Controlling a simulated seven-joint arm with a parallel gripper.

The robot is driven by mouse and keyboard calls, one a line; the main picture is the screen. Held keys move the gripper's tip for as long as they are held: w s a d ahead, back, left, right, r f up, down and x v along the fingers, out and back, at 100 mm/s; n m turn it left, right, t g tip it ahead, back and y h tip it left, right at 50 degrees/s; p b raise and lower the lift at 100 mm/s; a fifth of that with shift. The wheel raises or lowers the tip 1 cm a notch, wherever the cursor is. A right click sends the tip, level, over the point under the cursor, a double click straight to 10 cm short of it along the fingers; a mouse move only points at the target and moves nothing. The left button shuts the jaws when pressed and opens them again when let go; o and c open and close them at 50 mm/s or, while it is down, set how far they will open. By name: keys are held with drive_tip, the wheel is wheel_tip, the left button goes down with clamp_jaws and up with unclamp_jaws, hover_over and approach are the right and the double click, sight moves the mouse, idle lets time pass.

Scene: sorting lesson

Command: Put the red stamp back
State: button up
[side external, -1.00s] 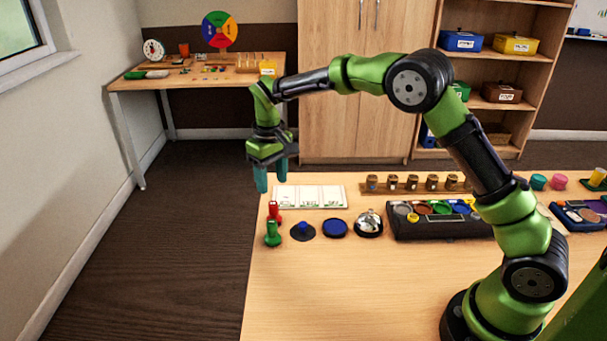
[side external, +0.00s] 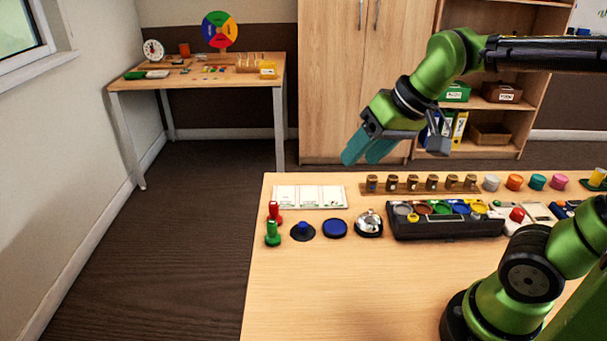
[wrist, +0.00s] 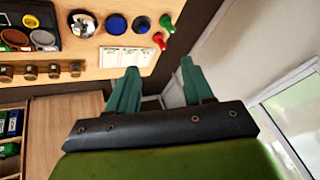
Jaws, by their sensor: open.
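The red stamp (side external: 274,212) stands upright near the table's left edge, just behind the green stamp (side external: 272,235). In the wrist view the red stamp (wrist: 159,40) shows small, beyond my fingertips, beside the green stamp (wrist: 167,22). A blue-knobbed stamp or pad (side external: 303,231) and a round blue pad (side external: 335,228) lie to their right. My gripper (side external: 362,157) is open, tilted and empty, in the air above the back of the table, up and to the right of the red stamp. Its teal fingers (wrist: 159,66) show apart in the wrist view.
A white three-panel card (side external: 310,197) lies behind the stamps. A silver bell (side external: 368,224), a black tray of coloured discs (side external: 445,222) and a wooden rack of brown pieces (side external: 420,185) stand to the right. The table's front left (side external: 340,290) is clear.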

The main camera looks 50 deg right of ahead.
drive_tip(key=shift+m+t, duration=0.4)
drive_tip(key=shift+t, duration=0.4)
drive_tip(key=s, duration=0.1)
drive_tip(key=s+f, duration=0.1)
drive_tip(key=s, duration=0.1)
drive_tip(key=s+f, duration=0.1)
drive_tip(key=s, duration=0.1)
drive_tip(key=shift+s+f, duration=0.15)
drive_tip(key=shift+s, duration=0.1)
